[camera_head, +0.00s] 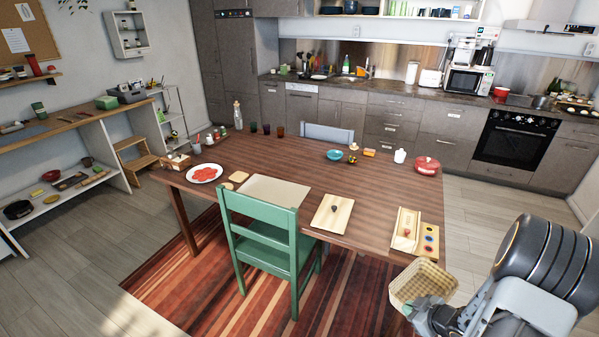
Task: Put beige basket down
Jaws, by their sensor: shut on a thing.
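The beige basket (424,281) is at the lower right of the head view. It is held up near the front right corner of the wooden table (283,154) and looks tilted, with its lattice-patterned inside partly toward the camera. My gripper (430,308) is shut on the basket at its lower edge. The fingertips are small and partly hidden by the basket and my arm. I cannot tell whether the basket touches the table edge.
A wooden tray with coloured spots (417,231) lies at the table's right end, and a cutting board (332,213) lies left of it. A green chair (268,240) stands at the front. Bare tabletop shows at the middle and right. A striped rug (185,285) covers the floor.

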